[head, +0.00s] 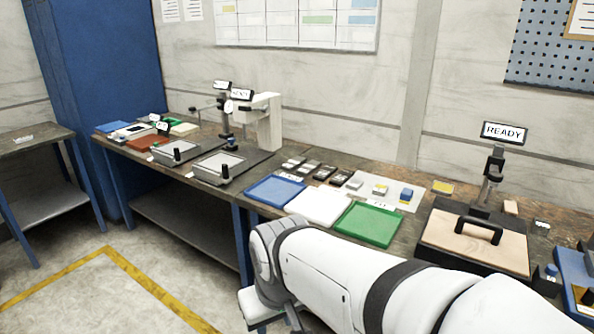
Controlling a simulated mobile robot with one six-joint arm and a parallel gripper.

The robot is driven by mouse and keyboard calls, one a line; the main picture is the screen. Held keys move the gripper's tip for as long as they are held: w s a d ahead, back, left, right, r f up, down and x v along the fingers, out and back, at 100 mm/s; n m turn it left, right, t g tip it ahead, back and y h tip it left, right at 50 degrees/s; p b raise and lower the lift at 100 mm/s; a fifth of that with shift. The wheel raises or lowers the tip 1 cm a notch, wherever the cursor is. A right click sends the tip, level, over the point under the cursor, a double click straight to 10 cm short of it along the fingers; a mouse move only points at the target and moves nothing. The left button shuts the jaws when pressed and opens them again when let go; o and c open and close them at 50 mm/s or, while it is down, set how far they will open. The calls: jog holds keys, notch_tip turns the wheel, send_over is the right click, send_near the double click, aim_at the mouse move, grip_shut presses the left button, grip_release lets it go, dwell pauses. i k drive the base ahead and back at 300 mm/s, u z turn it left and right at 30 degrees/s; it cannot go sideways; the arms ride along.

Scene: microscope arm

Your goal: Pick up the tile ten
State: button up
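Several small dark and grey tiles (325,172) lie in short rows on the workbench, behind the coloured trays. Their markings are too small to read, so I cannot tell which is tile ten. My white arm reaches in from the lower right, in front of the bench. My gripper (275,318) is at the bottom edge of the head view, low and apart from the tiles. Its fingers are partly cut off by the picture edge, and I cannot tell how far apart they are. No tile shows in it.
A blue tray (274,191), a white tray (318,206) and a green tray (368,224) line the bench's front edge. A pale mat (394,202) holds small blocks. A microscope-like stand (265,122) is left; a "READY" sign (504,132) tops a fixture at right.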

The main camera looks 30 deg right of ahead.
aim_at(380, 189)
jog(key=z, duration=0.65)
jog(key=i, duration=1.25)
jog(key=z, duration=1)
jog(key=i, duration=0.45)
jog(key=z, duration=0.25)
jog(key=k, duration=0.85)
jog(key=z, duration=0.15)
jog(key=i, duration=0.85)
jog(key=u, duration=0.05)
